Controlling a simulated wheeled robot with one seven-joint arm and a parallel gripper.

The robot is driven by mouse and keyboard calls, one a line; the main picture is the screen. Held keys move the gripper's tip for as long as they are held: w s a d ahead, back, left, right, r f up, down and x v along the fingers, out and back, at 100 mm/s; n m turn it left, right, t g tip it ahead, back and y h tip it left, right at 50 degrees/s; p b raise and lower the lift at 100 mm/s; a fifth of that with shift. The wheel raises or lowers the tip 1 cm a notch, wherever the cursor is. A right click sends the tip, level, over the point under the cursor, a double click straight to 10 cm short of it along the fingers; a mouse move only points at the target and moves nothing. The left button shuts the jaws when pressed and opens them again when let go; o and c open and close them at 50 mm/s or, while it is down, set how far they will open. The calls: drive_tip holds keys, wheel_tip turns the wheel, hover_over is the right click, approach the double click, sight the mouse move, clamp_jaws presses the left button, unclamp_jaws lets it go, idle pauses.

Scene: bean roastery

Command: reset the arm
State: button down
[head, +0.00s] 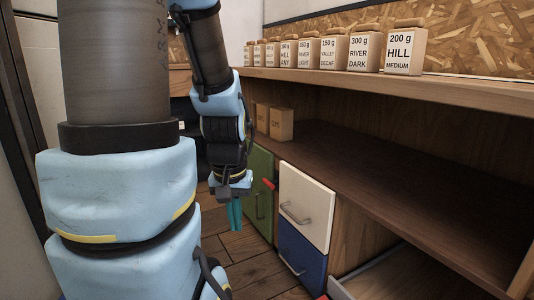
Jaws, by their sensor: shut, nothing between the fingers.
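My gripper (235,214) hangs at the end of my arm, pointing down, in the middle of the head view. Its teal fingers are together with nothing between them. It is above the wooden floor, in front of the green cabinet front (260,196) and left of the white drawer (305,207). My blue and grey arm fills the left of the view and hides what is behind it.
A row of labelled bags (404,52) stands on the upper shelf (440,88). Cardboard-coloured boxes (281,124) stand on the dark counter (390,170). A blue drawer (302,257) is below the white one. An open drawer (395,280) juts out at lower right. Floor (250,262) is clear below the gripper.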

wheel_tip(320, 180, up, 38)
drive_tip(key=p, duration=3.7)
drive_tip(key=shift+w, duration=0.15)
drive_tip(key=c, duration=1.6)
unclamp_jaws()
drive_tip(key=shift+d+f, duration=0.1)
